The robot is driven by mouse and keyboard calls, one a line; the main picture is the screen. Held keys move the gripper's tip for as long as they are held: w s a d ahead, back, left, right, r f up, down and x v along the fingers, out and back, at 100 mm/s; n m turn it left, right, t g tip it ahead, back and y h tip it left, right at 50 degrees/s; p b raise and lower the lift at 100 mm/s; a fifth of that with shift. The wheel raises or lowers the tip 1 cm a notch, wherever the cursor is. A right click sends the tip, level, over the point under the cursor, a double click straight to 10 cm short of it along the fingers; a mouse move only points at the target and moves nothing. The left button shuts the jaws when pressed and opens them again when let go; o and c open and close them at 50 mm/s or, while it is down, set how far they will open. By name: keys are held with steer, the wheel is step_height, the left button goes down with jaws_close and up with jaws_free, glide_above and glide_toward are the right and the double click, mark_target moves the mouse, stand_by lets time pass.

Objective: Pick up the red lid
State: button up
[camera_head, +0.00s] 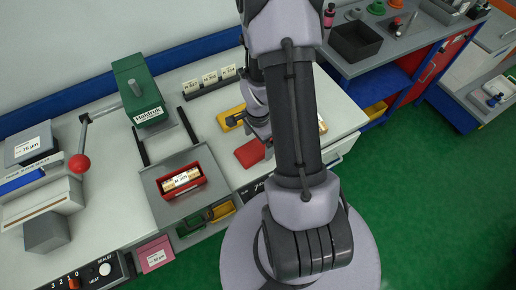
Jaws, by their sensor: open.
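The red lid (248,154) appears as a flat red piece lying on the white worktop, left of my arm. Part of its right side is hidden behind my arm and gripper. My gripper (264,138) points down close to the lid's upper right edge and is partly hidden by my own arm. It is open and seems to hold nothing. I cannot tell whether it touches the lid.
A yellow piece (229,118) lies behind the lid. A grey machine holds a red tray (161,185) with a labelled roll, below a green block (139,88). A red-knobbed lever (79,163) stands left. Labelled cards (209,79) line the back. A black bin (355,42) stands on another bench.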

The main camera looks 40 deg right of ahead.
step_height(320, 180, down, 2)
steer(key=shift+f, duration=0.15)
steer(key=c, duration=1.5)
steer(key=shift+o, duration=0.2)
